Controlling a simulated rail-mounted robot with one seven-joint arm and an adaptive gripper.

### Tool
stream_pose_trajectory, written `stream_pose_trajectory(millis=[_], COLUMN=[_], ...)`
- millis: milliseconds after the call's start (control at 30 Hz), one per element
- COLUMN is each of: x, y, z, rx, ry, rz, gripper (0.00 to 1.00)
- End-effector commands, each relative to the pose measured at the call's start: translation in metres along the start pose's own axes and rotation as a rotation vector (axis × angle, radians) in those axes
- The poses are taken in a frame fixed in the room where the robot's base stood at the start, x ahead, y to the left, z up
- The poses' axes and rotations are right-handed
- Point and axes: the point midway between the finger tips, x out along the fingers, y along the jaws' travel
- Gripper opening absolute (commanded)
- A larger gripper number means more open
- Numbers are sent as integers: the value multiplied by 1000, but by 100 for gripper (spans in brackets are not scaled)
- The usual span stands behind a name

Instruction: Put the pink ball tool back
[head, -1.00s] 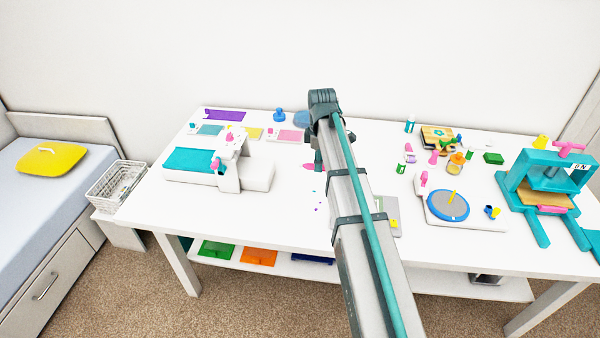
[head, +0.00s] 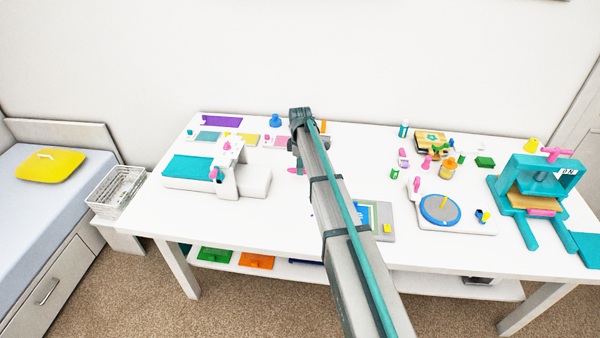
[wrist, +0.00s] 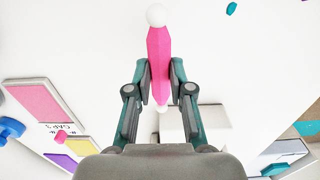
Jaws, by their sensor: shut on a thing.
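The pink ball tool (wrist: 159,45) is a pink faceted stick with a white ball at each end. In the wrist view my gripper (wrist: 160,74) is shut on its lower half, with one finger on each side, and the tool points away from my palm. In the head view a bit of the pink tool (head: 296,171) shows beside my gripper (head: 297,157), over the table's middle. My arm partly hides the gripper there.
A white machine with a teal mat (head: 190,167) stands left, with coloured pads including purple (head: 222,122) behind it. A blue knob (head: 276,121) stands at the back. Right are a screen device (head: 382,212), blue turntable (head: 440,210) and teal press (head: 537,185).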

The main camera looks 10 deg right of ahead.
Motion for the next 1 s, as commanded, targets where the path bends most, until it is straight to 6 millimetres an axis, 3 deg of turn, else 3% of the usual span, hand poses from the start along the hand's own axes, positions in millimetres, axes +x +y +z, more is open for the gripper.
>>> stream_pose_trajectory(millis=[100, 367, 767, 800, 933, 1000], x=[8, 35, 42, 41, 41, 41], y=[8, 5, 5, 6, 6, 6], z=[-4, -3, -3, -3, -3, -3], rx=[0, 0, 0, 0, 0, 0], ry=[-1, 0, 0, 0, 0, 0], rz=[-2, -1, 0, 0, 0, 0], gripper=[0, 0, 0, 26, 46, 46])
